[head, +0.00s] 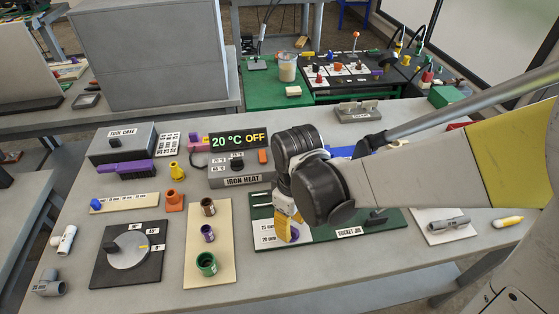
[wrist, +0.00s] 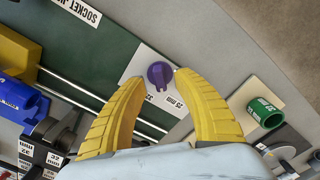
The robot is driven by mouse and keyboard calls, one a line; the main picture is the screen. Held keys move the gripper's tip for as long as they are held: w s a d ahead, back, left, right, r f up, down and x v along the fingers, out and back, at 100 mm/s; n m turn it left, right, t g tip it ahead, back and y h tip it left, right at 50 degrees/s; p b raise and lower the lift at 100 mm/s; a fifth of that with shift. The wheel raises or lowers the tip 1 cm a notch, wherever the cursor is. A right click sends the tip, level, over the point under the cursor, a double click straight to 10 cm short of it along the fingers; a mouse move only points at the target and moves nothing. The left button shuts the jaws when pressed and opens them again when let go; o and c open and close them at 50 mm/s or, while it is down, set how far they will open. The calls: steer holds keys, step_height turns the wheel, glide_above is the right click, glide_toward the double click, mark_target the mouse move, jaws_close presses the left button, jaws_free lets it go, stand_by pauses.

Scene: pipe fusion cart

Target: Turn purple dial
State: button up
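The purple dial (wrist: 159,75) is a round knob with a raised grip bar. It sits on a white label plate (wrist: 135,68) with size marks, one reading 25 mm, at the end of a dark green board (wrist: 112,42). In the wrist view my gripper (wrist: 161,80) is open, its two yellow fingers on either side of the dial, with gaps showing at the tips. I cannot tell whether they touch it. In the head view the dial (head: 295,235) is partly hidden behind my gripper (head: 287,232), which points down at it.
A tan board (head: 223,266) with brown, purple and green rings lies left of the dial. A grey angle dial (head: 128,250) is further left. The iron heat box (head: 238,166) reads 20 °C OFF behind. Blue and yellow clamp parts (wrist: 22,100) stand along the green board.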

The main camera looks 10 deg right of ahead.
steer(key=shift+f, duration=0.75)
jaws_close()
steer(key=shift+m, duration=0.3)
steer(key=m, duration=0.4)
steer(key=shift+m, duration=2.1)
